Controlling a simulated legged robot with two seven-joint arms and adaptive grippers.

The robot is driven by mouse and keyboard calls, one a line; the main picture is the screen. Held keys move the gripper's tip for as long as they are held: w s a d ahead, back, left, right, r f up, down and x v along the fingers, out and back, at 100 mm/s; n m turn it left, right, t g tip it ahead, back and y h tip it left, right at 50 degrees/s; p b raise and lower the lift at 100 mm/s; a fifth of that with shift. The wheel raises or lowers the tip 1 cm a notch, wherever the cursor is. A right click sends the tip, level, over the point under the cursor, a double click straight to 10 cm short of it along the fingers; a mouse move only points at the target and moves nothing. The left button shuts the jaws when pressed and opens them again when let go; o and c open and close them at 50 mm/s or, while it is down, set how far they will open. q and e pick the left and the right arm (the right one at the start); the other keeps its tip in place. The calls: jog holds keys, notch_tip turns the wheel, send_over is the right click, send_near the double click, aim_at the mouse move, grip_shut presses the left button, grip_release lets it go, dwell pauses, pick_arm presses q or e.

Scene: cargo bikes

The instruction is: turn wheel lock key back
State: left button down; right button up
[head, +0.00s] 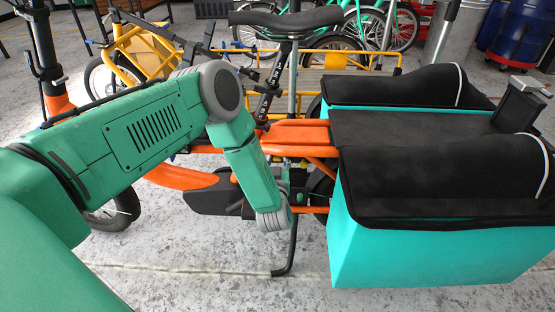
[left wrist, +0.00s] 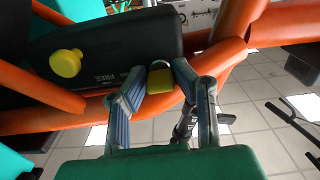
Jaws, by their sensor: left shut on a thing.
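The orange cargo bike (head: 290,135) stands across the head view, with my left arm reaching down to its lower frame. In the left wrist view, a small yellow key-like piece (left wrist: 160,86) with a grey ring above it sits by the orange frame tube, beside a black case (left wrist: 115,48). My left gripper (left wrist: 159,78) is shut on this yellow piece, one finger on each side. Its fingers are mostly hidden behind my arm in the head view. My right gripper is not in view.
Turquoise cargo boxes (head: 430,258) with black covers fill the right side, close to my left wrist. A black kickstand (head: 290,247) reaches the floor below. More bikes stand behind, near blue barrels (head: 516,30). The concrete floor in front is clear.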

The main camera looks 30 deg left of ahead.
pick_arm(q)
jog(key=n+p, duration=0.1)
jog(key=n, duration=0.3)
jog(key=shift+s+n, duration=0.1)
jog(key=shift+n, duration=0.2)
jog(key=n, duration=0.4)
jog(key=shift+f+p, duration=0.1)
jog(key=shift+p, duration=0.2)
jog(key=n, duration=0.5)
jog(key=shift+s+a+f, duration=0.1)
jog(key=shift+f+n, duration=0.1)
jog(key=shift+n, duration=1.7)
jog(key=shift+s, duration=0.1)
jog(key=c, duration=1.3)
grip_release()
